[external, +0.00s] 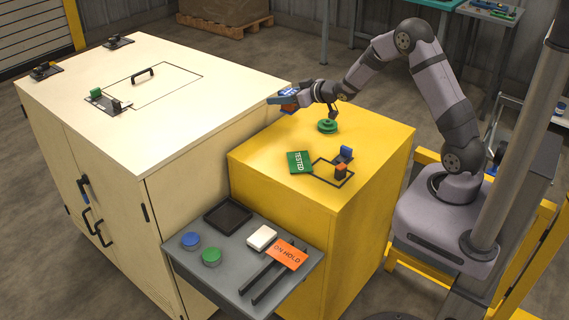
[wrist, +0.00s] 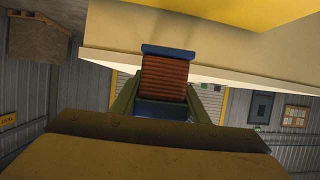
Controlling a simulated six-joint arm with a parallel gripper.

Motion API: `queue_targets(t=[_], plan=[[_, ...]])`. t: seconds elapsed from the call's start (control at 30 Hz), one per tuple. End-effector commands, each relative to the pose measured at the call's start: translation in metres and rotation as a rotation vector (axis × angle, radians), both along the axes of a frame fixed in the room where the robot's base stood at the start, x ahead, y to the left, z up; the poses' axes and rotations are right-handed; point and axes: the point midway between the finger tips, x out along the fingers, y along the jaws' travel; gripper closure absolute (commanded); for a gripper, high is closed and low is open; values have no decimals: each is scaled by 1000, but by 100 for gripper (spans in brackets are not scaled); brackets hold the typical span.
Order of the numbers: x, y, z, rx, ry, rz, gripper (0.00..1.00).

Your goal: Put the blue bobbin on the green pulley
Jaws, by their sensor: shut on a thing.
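My gripper (external: 290,98) is shut on the blue bobbin (external: 288,91), which has a copper-brown winding. In the wrist view the bobbin (wrist: 164,78) sits between the fingers, with a blue flange at each end of the winding. The gripper is held in the air by the right edge of the cream cabinet and the far left corner of the yellow cabinet. The green pulley (external: 328,127) stands on the yellow cabinet top, to the right of and lower than the gripper, apart from the bobbin. The pulley is not recognisable in the wrist view.
The taller-looking cream cabinet (external: 220,100) stands left. A grey shelf (external: 235,280) with buttons and an ON HOLD card (external: 287,254) is in front.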

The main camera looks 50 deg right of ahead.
Motion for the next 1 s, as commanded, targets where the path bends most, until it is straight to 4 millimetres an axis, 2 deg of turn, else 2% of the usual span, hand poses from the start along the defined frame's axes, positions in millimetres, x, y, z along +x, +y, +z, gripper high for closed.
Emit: queue_targets(t=[0.17, 0.37, 0.4, 0.53, 0.63, 0.73, 1.0], plan=[[-3, -32, 5, -1, -6, -51, 90], [-17, -98, 29, -2, -9, -158, 90], [-22, -113, 35, -4, -8, -180, 90], [-43, -149, 49, -4, -6, -216, 90], [-55, -161, 54, -3, -5, -211, 90], [-66, -162, 56, -1, -3, -189, 90], [-79, -122, 33, 3, 0, -61, 90]])
